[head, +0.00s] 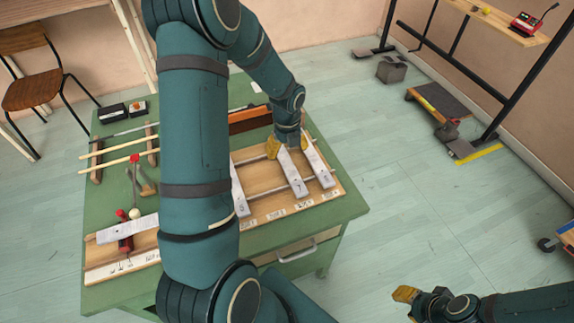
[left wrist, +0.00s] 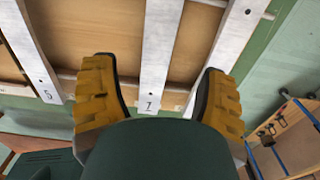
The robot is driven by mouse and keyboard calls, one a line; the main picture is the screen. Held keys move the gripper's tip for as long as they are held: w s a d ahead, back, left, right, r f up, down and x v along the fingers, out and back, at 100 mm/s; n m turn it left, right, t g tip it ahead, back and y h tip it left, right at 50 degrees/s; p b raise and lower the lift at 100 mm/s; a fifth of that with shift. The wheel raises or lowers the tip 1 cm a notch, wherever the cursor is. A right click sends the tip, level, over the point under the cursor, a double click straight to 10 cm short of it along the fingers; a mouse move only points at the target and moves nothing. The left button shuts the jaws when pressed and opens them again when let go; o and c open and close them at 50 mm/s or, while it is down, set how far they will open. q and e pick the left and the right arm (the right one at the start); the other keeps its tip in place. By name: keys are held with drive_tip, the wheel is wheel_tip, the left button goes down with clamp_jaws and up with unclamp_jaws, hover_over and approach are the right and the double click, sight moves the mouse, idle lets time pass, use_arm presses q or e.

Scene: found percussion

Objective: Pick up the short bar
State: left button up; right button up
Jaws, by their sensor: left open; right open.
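Several pale metal bars lie across the rails of a wooden frame (head: 272,207) on the green table. Near my left gripper are a middle bar (head: 294,176) and a right-hand bar (head: 319,164). I cannot tell surely which one is the short bar. My left gripper (head: 284,146) is open at the far end of the middle bar. In the left wrist view its yellow fingertips (left wrist: 158,95) stand on either side of a bar (left wrist: 159,50), apart from it. My right gripper (head: 405,294) is open and empty, away from the table at the lower right.
My left arm hides the table's middle. Another pale bar (head: 127,229) lies on the frame's left part, with a red-handled tool (head: 125,243) by it.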

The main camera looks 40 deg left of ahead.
sight(287, 163)
use_arm(q)
drive_tip(key=f, duration=0.1)
drive_tip(key=f+b, duration=0.1)
drive_tip(key=f, duration=0.3)
drive_tip(key=shift+s+d+f, duration=0.15)
drive_tip(key=shift+s+d, duration=0.05)
drive_tip(key=shift+s, duration=0.05)
clamp_jaws()
